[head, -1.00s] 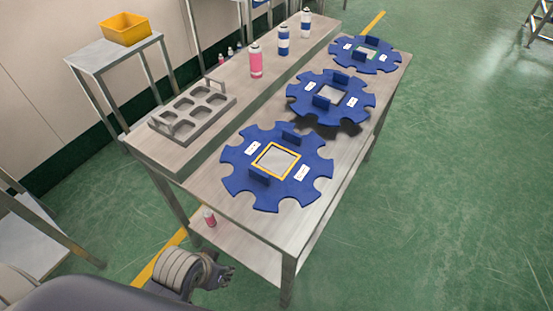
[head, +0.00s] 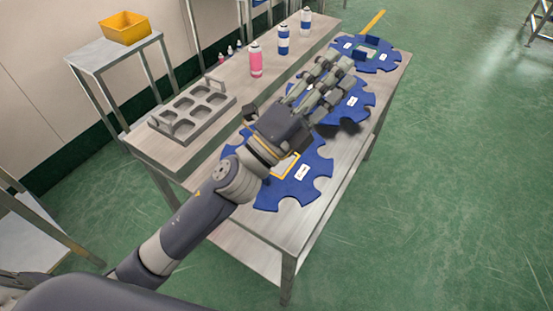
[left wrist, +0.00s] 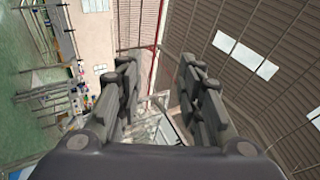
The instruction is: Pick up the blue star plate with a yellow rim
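The blue star plate with a yellow rim (head: 310,188) lies on the near end of the table in the head view. My left arm crosses in front of it and hides much of it, including part of the yellow square rim. My left gripper (head: 333,78) is open and empty, raised in front of the middle blue plate in the picture. In the left wrist view its fingers (left wrist: 158,85) are spread apart with nothing between them, and that camera faces the walls. My right gripper is not in view.
The middle blue plate (head: 357,100) and a far blue plate with a green rim (head: 384,58) lie further along the table. A grey holder (head: 194,110), a pink can (head: 256,62) and blue-and-white cans (head: 283,42) stand on the raised shelf. A yellow bin (head: 125,30) is at left.

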